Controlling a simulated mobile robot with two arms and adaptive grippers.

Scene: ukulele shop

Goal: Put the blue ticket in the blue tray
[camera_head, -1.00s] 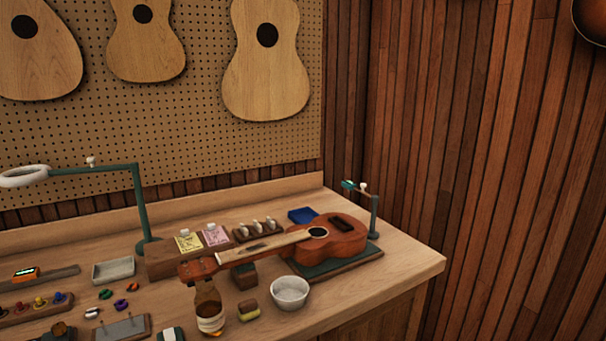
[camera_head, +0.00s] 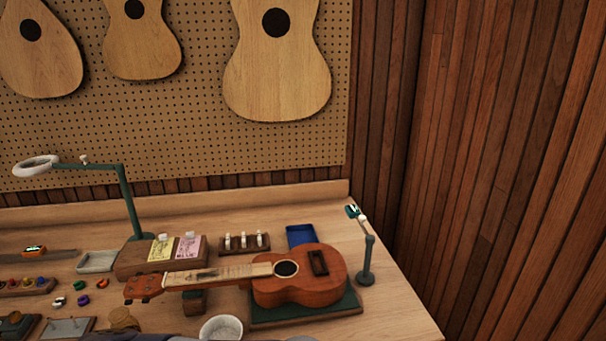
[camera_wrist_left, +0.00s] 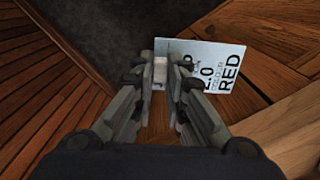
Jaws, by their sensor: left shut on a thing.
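My left gripper (camera_wrist_left: 160,75) is shut on the white tab of a pale blue ticket (camera_wrist_left: 228,60) in the left wrist view. The ticket sticks out to the right of the fingers and bears black print, including "RED". Behind it are dark floor and wood panels. The blue tray (camera_head: 300,236) lies at the back right of the bench in the head view, behind the ukulele body, which hides its front part. My left gripper and the ticket do not show in the head view. My right gripper is in neither view.
A ukulele (camera_head: 300,288) rests on a green-topped stand in front of the tray. A small post (camera_head: 368,260) stands right of it. A wooden holder (camera_head: 140,262) carries yellow and pink tickets. A white bowl (camera_head: 221,329) stands at the front; a lamp (camera_head: 128,200) stands at left.

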